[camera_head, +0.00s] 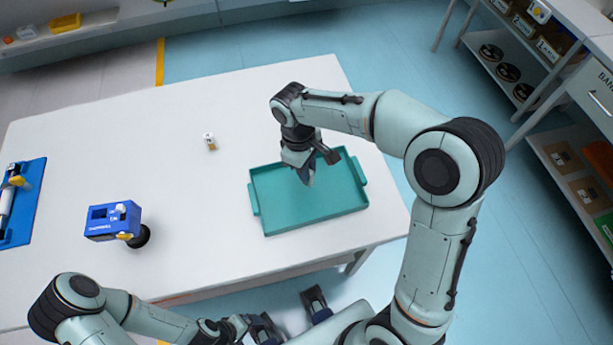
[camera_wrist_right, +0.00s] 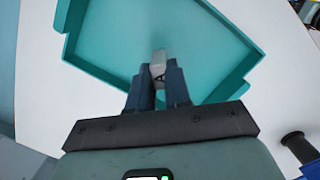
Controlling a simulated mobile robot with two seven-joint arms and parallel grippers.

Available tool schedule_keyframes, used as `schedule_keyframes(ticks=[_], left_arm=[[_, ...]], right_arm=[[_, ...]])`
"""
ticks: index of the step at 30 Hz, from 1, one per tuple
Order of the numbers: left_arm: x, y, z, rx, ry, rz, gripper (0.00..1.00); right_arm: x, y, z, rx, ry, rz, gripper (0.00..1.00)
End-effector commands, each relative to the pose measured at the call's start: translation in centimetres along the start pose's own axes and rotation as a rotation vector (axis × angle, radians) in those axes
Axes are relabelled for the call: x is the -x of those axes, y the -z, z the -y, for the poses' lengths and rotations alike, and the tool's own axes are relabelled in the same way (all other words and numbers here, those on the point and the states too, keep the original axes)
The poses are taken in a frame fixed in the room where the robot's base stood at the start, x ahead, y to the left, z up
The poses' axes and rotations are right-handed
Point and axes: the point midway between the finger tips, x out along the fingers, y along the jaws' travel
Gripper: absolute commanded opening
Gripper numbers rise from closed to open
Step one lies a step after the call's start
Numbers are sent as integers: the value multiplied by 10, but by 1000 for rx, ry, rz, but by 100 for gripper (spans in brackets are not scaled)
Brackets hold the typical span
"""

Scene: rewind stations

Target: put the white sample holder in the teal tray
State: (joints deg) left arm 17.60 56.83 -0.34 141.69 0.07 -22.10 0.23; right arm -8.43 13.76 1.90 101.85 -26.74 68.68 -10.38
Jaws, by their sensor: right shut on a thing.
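The teal tray (camera_head: 345,200) lies on the white table, and its floor and rim also show in the wrist view (camera_wrist_right: 100,50). My right gripper (camera_head: 306,178) is over the tray, pointing down. In the wrist view its fingers (camera_wrist_right: 157,85) are shut on a small white piece with a dark mark, the white sample holder (camera_wrist_right: 158,64). The holder is above or at the tray floor; I cannot tell if it touches. In the head view it is hidden by the gripper. My left gripper (camera_head: 238,328) is low at the bottom edge, its fingers unclear.
A small white and yellowish piece (camera_head: 210,142) stands on the table left of the tray. A blue box-shaped device (camera_head: 112,222) with a dark round part is at the left, and a blue mat (camera_head: 22,205) lies beyond it. The table between them is clear.

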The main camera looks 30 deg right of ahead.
Motion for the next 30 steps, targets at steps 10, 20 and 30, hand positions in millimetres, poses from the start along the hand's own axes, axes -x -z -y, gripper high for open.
schedule_keyframes(ticks=[10, 20, 30], left_arm=[[-6, -1, 2, 1, 1, 2, 88], [-7, -1, 3, 1, 1, 2, 88], [-7, -1, 3, 1, 1, 3, 88]], right_arm=[[-42, 6, 0, 0, 1, 1, 0], [-44, 6, 0, 0, 1, 0, 0], [-45, 7, 0, 0, 1, 0, 44]])
